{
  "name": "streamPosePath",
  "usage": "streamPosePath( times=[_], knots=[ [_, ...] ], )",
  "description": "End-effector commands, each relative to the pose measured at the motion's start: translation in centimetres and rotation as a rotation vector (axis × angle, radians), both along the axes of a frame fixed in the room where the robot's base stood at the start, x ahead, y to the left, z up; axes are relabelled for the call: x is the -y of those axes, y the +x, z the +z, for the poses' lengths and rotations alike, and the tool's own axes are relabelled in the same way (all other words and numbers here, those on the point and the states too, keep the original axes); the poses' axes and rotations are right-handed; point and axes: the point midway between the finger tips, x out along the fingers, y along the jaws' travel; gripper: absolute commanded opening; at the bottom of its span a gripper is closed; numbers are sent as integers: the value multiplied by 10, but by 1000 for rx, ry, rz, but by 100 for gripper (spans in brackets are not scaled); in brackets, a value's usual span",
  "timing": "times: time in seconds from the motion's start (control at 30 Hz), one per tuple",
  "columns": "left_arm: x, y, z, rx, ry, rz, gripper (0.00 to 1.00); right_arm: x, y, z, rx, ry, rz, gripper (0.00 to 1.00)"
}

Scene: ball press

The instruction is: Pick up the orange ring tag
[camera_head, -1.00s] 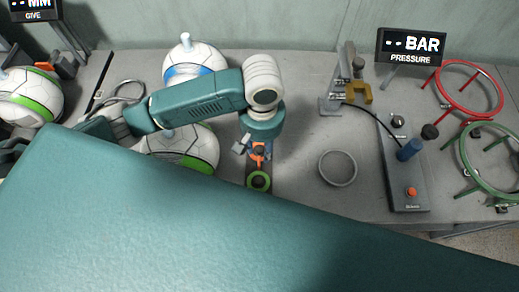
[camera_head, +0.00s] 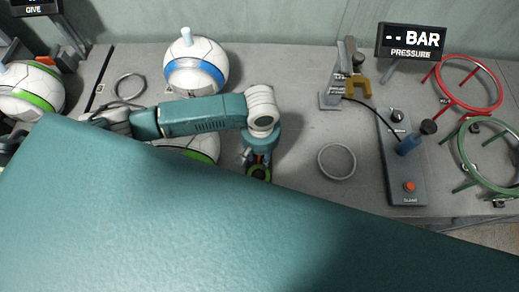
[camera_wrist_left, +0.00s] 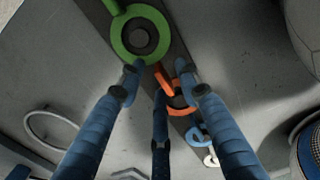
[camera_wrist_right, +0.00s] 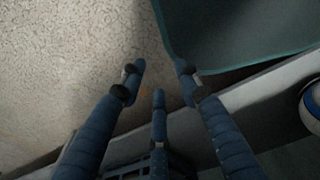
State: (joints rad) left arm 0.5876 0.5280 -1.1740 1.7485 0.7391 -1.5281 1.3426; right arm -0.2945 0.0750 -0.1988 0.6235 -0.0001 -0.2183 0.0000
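The orange ring tag (camera_wrist_left: 178,100) lies on a dark strip in the left wrist view, between a green ring tag (camera_wrist_left: 140,38) and a blue tag (camera_wrist_left: 197,134). My left gripper (camera_wrist_left: 160,72) is open, with its fingers spread around the orange tag's narrow end. I cannot tell whether a finger touches it. In the head view my left gripper (camera_head: 257,158) hides most of the orange tag; the green ring (camera_head: 258,173) shows just below. My right gripper (camera_wrist_right: 160,75) is open and empty in the right wrist view, over speckled floor, and is out of the head view.
A white-blue ball (camera_head: 196,66) and a ball with a green stripe (camera_head: 200,146) stand beside my left arm. A grey ring (camera_head: 337,161) lies right of the gripper. A control box (camera_head: 402,165), red ring stand (camera_head: 468,83) and green ring stand (camera_head: 487,155) are further right.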

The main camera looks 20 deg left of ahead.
Motion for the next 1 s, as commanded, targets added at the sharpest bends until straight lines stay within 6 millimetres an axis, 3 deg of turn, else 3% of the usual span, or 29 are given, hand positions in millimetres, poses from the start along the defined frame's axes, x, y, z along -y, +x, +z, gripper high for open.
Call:
streamPosePath(
  times=[0.03, 0.2, 0.67, 0.87, 1.0],
  knots=[
    [0, 0, 0, 0, 0, 0, 32, -1, -3, 0, -3, 1, 0, 33],
    [0, 0, 0, 0, 0, 0, 0, -1, -9, -1, -14, 1, 1, 33],
    [0, 1, 4, 1, -1, 1, 0, 5, -10, -1, -14, -6, 3, 33],
    [0, 1, 24, 3, -1, 1, 0, 6, -9, -1, -14, -8, 4, 33],
    [1, 2, 51, 4, -3, 0, 0, 6, -9, -2, -12, -8, 4, 33]
  ],
)
